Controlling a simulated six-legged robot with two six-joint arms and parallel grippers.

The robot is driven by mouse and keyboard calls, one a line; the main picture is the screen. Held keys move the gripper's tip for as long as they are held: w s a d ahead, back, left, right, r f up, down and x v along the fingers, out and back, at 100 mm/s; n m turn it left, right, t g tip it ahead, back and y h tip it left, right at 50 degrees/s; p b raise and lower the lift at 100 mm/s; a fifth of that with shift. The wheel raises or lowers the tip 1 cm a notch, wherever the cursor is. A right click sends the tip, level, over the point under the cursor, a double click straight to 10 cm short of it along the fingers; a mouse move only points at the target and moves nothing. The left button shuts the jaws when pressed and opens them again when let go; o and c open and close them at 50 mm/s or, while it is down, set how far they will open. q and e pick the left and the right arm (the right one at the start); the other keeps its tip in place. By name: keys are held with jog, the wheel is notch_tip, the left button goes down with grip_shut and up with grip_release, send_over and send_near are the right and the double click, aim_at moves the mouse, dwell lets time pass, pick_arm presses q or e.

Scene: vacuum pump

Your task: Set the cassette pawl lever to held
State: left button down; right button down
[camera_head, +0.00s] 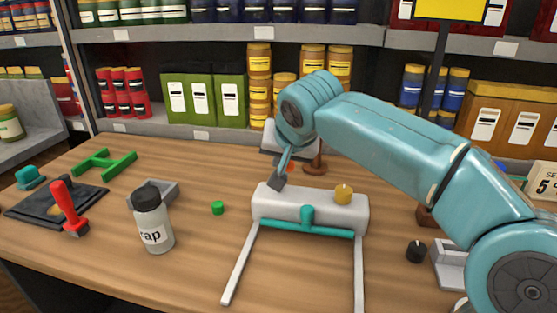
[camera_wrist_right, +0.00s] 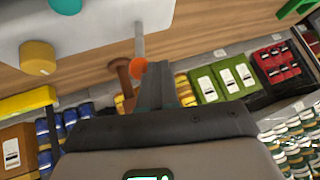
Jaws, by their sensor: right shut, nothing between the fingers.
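A white device (camera_head: 312,204) with a teal bar (camera_head: 285,226), two long pale legs and a yellow knob (camera_head: 343,194) stands on the table. In the right wrist view its white body (camera_wrist_right: 85,28) fills the upper left, with the yellow knob (camera_wrist_right: 38,58) beside it. A thin grey lever (camera_wrist_right: 139,40) with an orange tip sticks out from the body's edge. I take it for the pawl lever. My right gripper (camera_head: 276,183) is shut and empty at the body's back left corner. Its fingers (camera_wrist_right: 169,78) are close to the orange tip; I cannot tell whether they touch. My left gripper is not in view.
A white bottle (camera_head: 153,220) with a black cap, a green cap (camera_head: 217,208) and a red-handled tool (camera_head: 68,208) stand to the left. A brown object (camera_head: 315,165) is behind the device. A black knob (camera_head: 416,251) lies at right. Stocked shelves line the back.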

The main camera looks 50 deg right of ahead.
jog(key=shift+r+p, duration=0.6)
jog(key=shift+r, duration=0.25)
